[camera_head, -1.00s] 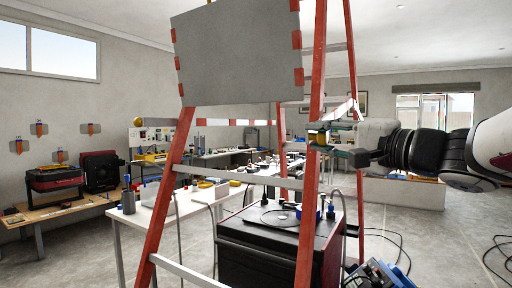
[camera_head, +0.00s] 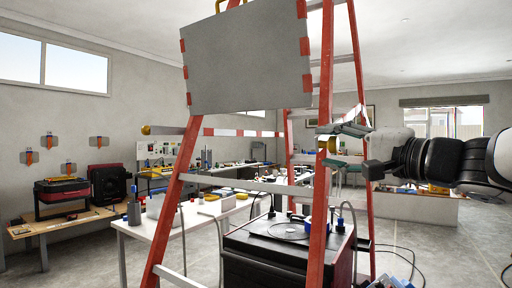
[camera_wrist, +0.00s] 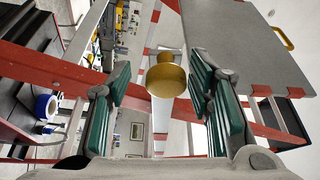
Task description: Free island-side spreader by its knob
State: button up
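A red ladder (camera_head: 172,205) with a grey panel (camera_head: 248,65) on its upper part stands in front of me. A round yellow knob (camera_wrist: 167,78) sits between my fingers in the wrist view. It also shows beside the ladder's right rail in the head view (camera_head: 331,145). A red-and-white bar runs behind the knob in the wrist view; it also shows across the ladder in the head view (camera_head: 240,133). My gripper (camera_wrist: 160,74) is open, with green pads on both sides of the knob and visible gaps. In the head view my gripper (camera_head: 343,130) is at the right rail.
Another yellow knob (camera_head: 146,130) shows at the bar's left end. Bare floor (camera_head: 430,250) lies at right.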

jog(key=v, duration=1.2)
jog(key=s+a+f+n+g+h, duration=0.1)
jog(key=s+a+f+n+g, duration=0.2)
jog(key=s+a+f+g, duration=0.45)
jog(key=s+a+f+n+g, duration=0.2)
jog(key=s+a+f+g, duration=0.15)
jog(key=a+f, duration=0.45)
jog(key=s+d+f+n+g+h, duration=0.4)
jog(key=s+d+f+h, duration=0.45)
jog(key=s+f, duration=0.45)
notch_tip(320, 180, up, 15)
jog(key=w+d+t+p, duration=0.1)
jog(key=t+p, duration=0.2)
jog(key=p, duration=1.2)
